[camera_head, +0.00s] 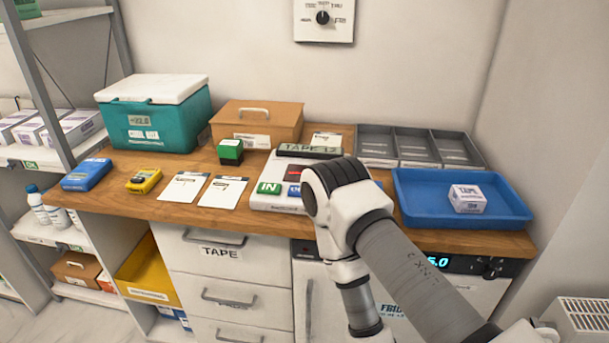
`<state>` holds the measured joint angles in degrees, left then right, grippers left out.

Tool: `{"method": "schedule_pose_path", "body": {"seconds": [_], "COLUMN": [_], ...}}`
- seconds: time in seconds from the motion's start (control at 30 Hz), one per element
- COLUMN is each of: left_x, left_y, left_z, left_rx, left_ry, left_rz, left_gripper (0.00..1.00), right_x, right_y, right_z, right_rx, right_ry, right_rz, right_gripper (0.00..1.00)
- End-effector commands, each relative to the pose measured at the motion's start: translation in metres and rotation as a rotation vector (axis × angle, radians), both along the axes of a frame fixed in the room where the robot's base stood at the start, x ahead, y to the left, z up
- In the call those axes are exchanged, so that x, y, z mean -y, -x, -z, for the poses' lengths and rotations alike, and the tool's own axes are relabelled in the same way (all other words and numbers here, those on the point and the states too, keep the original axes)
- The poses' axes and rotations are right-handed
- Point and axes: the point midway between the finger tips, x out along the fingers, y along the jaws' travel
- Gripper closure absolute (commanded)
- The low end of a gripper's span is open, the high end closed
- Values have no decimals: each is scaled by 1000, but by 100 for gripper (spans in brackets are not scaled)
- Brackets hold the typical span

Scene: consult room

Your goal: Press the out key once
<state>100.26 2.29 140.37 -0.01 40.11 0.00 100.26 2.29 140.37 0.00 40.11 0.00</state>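A white keypad device (262,202) stands on the wooden counter, with a display (310,151) reading "TAPE 13" along its back. A green key (269,188) marked "IN" is at its front left. A blue key (293,190) beside it is partly covered, its label not fully readable. A red key (295,173) shows behind, also partly covered. No key marked "OUT" can be read; my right arm hides the device's right part. That arm comes in from the lower right, its bent joint in front of the device. Neither gripper's fingers show.
A blue tray (415,212) with a small white box (467,198) lies to the right, below a grey divided tray (415,132). Two white cards (223,192), a green stamp (230,152), a yellow device (143,181) and a teal cool box (155,122) stand to the left.

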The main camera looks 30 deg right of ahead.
Motion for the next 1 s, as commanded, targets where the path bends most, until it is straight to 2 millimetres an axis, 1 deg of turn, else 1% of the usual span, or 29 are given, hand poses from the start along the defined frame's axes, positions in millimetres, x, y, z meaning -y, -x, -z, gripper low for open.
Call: {"method": "schedule_pose_path", "body": {"seconds": [0.13, 0.17, 0.2, 0.23, 0.27, 1.0], "left_x": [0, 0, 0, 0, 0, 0], "left_y": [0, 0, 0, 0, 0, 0], "left_z": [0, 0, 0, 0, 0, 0], "left_rx": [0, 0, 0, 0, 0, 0], "left_ry": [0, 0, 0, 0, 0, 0], "left_rz": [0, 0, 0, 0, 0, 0], "left_gripper": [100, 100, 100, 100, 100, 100], "right_x": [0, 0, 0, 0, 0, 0], "right_y": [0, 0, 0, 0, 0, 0], "right_z": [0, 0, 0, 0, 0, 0], "right_rx": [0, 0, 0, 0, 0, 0], "right_ry": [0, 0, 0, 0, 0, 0], "right_rz": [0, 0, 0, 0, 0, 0], "right_gripper": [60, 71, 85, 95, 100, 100]}}
